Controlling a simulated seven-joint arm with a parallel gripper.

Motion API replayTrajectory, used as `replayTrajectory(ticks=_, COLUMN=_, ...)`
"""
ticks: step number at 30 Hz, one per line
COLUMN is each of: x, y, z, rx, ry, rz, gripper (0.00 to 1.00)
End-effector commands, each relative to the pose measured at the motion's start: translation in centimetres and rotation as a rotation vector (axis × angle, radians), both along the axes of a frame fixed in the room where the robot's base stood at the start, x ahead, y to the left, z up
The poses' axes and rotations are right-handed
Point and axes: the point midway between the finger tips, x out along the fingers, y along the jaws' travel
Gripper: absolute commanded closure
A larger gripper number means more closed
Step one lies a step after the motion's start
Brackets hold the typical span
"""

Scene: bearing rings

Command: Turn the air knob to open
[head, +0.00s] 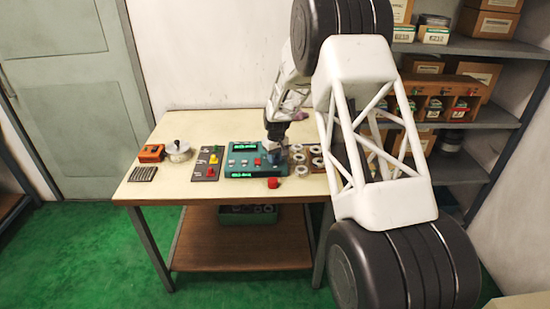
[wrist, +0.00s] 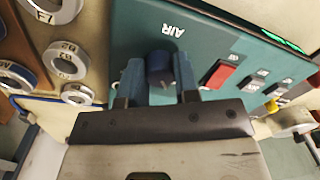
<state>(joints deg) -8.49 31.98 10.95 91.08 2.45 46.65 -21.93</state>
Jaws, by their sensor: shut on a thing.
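The air knob (wrist: 160,68) is dark blue and round, on a teal control panel (wrist: 215,40) beside an upside-down "AIR" label. In the wrist view my gripper (wrist: 160,78) has one blue finger on each side of the knob and is shut on it. In the head view my gripper (head: 275,155) is at the right end of the teal panel (head: 240,173) on the table, and it hides the knob there. Which way the knob is turned cannot be told.
On the panel a red switch (wrist: 218,74) sits close to my right finger.

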Motion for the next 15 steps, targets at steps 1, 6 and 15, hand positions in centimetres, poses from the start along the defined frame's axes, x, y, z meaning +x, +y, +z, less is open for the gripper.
replayTrajectory(ticks=1, x=-0.07, y=0.04, z=0.01, rx=0.001, ry=0.001, rz=-0.024, gripper=0.95)
replayTrajectory(ticks=6, x=-0.05, y=0.04, z=0.02, rx=0.001, ry=0.001, rz=-0.138, gripper=0.95)
replayTrajectory(ticks=15, x=-0.10, y=0.04, z=0.01, rx=0.001, ry=0.001, rz=-0.409, gripper=0.95)
